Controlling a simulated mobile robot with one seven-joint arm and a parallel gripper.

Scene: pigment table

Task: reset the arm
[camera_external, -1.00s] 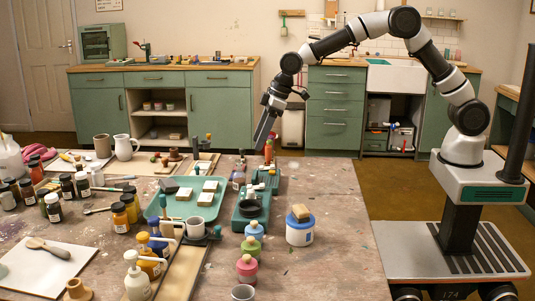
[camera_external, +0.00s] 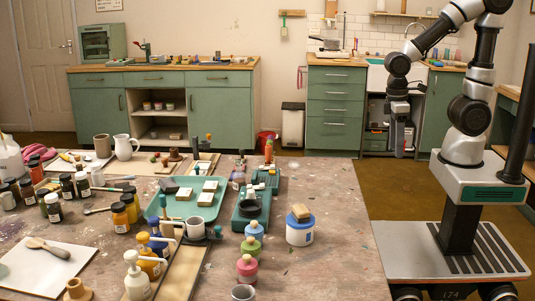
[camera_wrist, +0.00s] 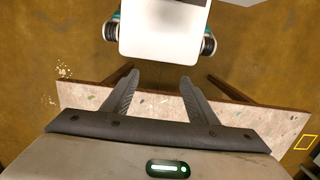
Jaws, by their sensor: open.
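My gripper (camera_external: 399,150) hangs pointing down beyond the right side of the worktable, in front of the sink cabinet in the external view. It is clear of the table and holds nothing. In the wrist view my gripper (camera_wrist: 159,78) shows two dark fingers spread apart, with nothing between them. My arm is folded back above my base at the right of the external view.
The paint-speckled worktable (camera_external: 335,240) fills the front left; its edge strip (camera_wrist: 85,95) shows below the fingers in the wrist view. A blue-white tub (camera_external: 300,232), a green tray (camera_external: 190,211) and several bottles stand on it. Brown floor (camera_external: 400,190) is open between table and cabinets.

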